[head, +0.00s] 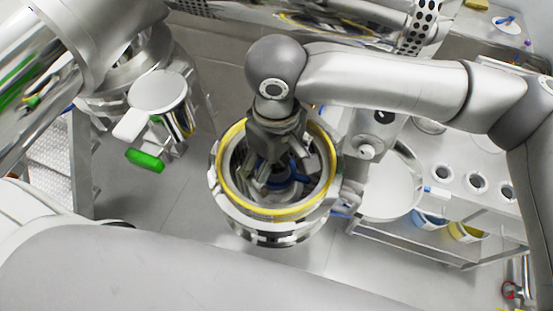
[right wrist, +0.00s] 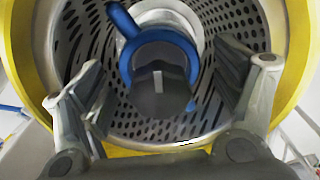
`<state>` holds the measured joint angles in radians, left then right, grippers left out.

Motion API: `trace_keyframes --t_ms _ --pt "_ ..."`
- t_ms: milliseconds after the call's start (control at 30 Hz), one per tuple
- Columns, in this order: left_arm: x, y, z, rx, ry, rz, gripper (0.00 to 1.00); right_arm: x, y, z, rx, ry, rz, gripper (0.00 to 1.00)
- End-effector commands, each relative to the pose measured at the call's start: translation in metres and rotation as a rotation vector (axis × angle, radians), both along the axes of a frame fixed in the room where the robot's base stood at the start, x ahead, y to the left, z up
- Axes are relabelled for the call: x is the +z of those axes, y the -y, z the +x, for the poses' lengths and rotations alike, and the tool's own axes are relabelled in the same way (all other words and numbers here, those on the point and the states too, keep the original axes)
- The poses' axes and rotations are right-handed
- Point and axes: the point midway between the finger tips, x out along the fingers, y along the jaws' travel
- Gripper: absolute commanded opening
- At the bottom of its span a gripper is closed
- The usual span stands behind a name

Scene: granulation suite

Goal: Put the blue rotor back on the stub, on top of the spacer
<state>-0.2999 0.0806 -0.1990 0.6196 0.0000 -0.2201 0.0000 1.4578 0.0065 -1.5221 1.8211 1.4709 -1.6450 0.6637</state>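The blue rotor (right wrist: 126,24) is in the right wrist view, inside a perforated bowl, with its ring around a dark grey faceted piece (right wrist: 160,95). A pale cylinder (right wrist: 172,14) shows behind the ring. I cannot tell for sure which part is the spacer or the stub, or whether the rotor is seated. My right gripper (right wrist: 160,70) is open, its two fingers on either side of the rotor with gaps visible. In the head view, the right gripper (head: 287,172) reaches down into the bowl, partly hiding the rotor (head: 278,186). My left gripper is not in view.
The bowl has a yellow rim (head: 222,184) close around my right gripper. A steel trolley (head: 440,190) with holes and blue and yellow containers (head: 466,232) stands to the right. A machine part with a green handle (head: 145,160) is at left. Floor between is clear.

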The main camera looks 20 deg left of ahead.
Motion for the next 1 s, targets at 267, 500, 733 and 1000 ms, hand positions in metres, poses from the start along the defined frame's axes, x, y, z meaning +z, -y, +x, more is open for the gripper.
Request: trace_keyframes --t_ms 267,500,733,1000 --pt "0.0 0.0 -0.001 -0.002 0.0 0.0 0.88 0.0 0.0 0.0 0.0 0.0 -0.001 0.88" --pt "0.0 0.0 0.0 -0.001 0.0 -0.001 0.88 0.025 -0.001 0.001 0.0 0.003 0.002 0.88" --pt "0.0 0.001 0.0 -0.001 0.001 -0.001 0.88 0.075 -0.001 0.0 0.0 0.003 0.001 0.88" --pt "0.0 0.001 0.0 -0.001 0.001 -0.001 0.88 0.114 0.0 0.0 0.0 0.001 0.0 0.88"
